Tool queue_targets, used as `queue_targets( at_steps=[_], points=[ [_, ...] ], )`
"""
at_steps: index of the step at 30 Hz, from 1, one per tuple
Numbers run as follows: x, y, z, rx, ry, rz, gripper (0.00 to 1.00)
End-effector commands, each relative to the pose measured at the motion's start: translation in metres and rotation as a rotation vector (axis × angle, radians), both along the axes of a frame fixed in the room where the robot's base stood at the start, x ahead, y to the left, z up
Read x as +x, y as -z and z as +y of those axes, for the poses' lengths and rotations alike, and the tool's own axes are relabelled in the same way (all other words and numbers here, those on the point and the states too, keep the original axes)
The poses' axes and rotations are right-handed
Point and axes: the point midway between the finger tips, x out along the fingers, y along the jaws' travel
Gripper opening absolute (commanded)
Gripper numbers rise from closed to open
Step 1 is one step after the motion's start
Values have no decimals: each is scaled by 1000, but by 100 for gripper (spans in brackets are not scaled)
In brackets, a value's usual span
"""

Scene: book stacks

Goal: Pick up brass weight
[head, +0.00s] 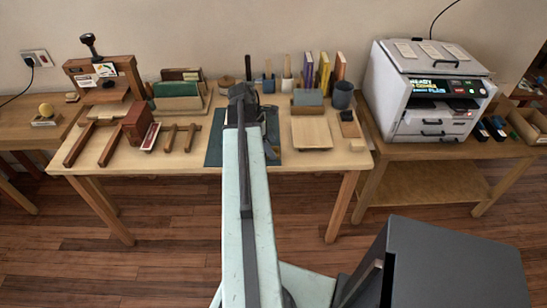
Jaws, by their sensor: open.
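I cannot make out a brass weight for certain in the head view. The dark end of my arm hides part of the table's middle. My gripper (242,92) is dark and small, seen from behind over the dark green mat (214,150) on the wooden table (190,158). It is open, and I see nothing held in it. Its fingertips are hard to separate from the objects behind them.
A wooden press (108,82) and brown block (140,122) stand left. A wooden board (311,132), grey cup (342,95) and upright books (324,72) stand right. A white printer (425,90) is on the right table.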

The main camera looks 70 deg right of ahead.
Motion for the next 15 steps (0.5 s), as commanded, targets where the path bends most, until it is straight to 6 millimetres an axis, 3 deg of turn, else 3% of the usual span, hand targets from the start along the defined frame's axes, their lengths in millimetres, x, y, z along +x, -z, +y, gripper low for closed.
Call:
queue_targets(
  at_steps=[1,3,10,15],
  points=[
    [-3,18,-1,0,1,0,71],
    [-6,23,-2,0,1,0,71],
    [-8,20,-3,0,1,0,71],
    [-8,20,-3,0,1,0,24]
  ],
)
